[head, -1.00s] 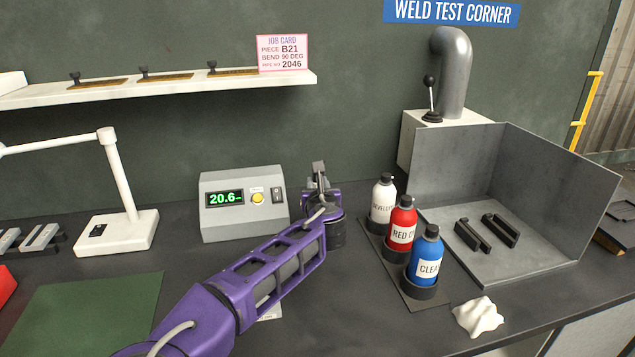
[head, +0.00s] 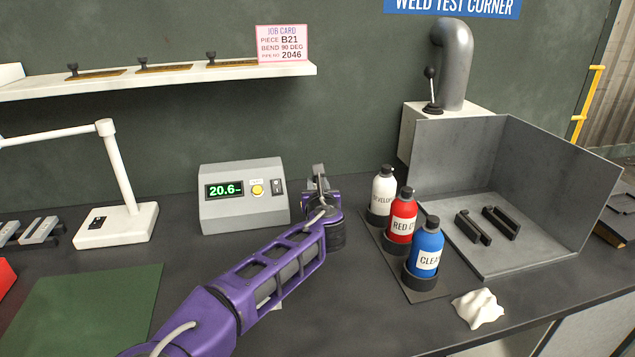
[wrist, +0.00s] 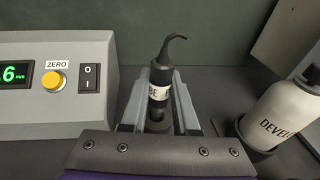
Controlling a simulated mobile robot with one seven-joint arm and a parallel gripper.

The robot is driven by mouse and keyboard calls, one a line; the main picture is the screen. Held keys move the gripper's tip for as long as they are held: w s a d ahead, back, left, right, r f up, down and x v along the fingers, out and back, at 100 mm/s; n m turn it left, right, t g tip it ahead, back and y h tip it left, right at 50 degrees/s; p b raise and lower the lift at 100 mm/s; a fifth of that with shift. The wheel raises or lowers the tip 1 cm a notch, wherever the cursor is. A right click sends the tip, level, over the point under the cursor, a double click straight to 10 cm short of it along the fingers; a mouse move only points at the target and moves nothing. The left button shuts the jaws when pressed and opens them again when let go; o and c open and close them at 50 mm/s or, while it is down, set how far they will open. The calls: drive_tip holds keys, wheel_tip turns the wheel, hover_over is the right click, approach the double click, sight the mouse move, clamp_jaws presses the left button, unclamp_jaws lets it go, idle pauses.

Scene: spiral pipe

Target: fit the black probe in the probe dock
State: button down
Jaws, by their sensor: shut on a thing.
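The black probe (wrist: 161,75) stands upright in the wrist view, with a white lettered band around its body and a curved black cable at its top. My gripper (wrist: 159,98) is shut on it, one grey finger on each side of the band. In the head view my gripper (head: 319,178) is just right of the grey gauge box, largely hidden by my wrist, and the probe cannot be made out there. A dark round shape shows below the probe between the fingers. I cannot tell whether it is the probe dock or whether the probe touches it.
The gauge box (head: 243,196) reads 20.6 and stands close on the left. The white developer bottle (head: 383,192), red bottle (head: 401,217) and blue bottle (head: 426,248) stand in a rack (head: 402,275) on the right. A white rag (head: 478,309) lies in front of the grey booth (head: 558,250).

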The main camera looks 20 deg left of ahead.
drive_tip(key=shift+f, duration=1.05)
drive_tip(key=c, duration=0.6)
unclamp_jaws()
drive_tip(key=shift+s, duration=0.1)
